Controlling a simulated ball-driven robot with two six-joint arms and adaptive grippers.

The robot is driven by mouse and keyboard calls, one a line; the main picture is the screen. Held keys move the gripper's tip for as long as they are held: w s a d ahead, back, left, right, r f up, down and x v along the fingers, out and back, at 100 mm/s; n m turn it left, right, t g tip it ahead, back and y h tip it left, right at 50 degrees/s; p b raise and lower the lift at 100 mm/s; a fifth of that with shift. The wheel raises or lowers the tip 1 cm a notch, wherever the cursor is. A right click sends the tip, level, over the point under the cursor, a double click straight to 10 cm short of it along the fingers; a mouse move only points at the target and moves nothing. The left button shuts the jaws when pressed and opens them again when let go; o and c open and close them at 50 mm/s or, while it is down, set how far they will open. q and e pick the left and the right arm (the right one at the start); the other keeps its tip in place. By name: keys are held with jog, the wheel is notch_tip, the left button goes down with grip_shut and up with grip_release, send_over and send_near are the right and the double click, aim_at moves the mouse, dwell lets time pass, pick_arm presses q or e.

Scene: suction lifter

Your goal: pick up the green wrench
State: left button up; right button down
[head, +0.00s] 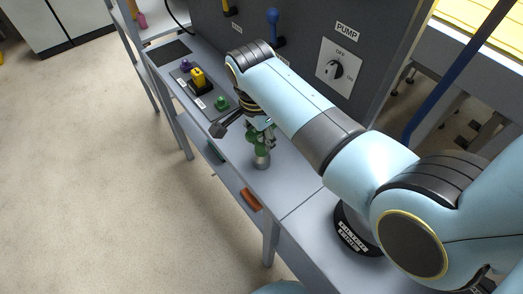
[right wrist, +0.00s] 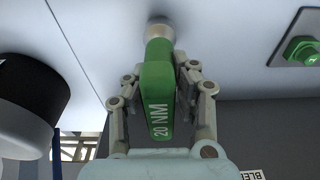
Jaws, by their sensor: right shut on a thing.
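The green wrench (head: 262,150) stands at the bench in the head view, partly hidden by my right gripper (head: 258,136). In the right wrist view the wrench (right wrist: 158,100) carries the marking "20 NM" and has a round silver end (right wrist: 159,31) against the pale bench surface. The fingers of my right gripper (right wrist: 160,84) lie on both sides of the green body, shut on it. I cannot tell whether the silver end touches the bench. My left gripper is not in view.
A panel on the bench holds a yellow switch (head: 198,77), a purple knob (head: 186,64) and a green nut (head: 221,102). A grey wall with a PUMP switch (head: 336,70) and blue lever (head: 273,24) stands behind.

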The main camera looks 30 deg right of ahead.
jog(key=shift+r, duration=0.1)
notch_tip(320, 180, up, 4)
jog(key=shift+w+f, duration=0.1)
jog(key=s+d+r, duration=0.6)
jog(key=s+r, duration=0.1)
jog(key=s, duration=0.3)
jog(key=shift+b, duration=0.4)
jog(key=shift+d, duration=0.1)
jog(key=c, duration=1.7)
grip_release()
grip_shut()
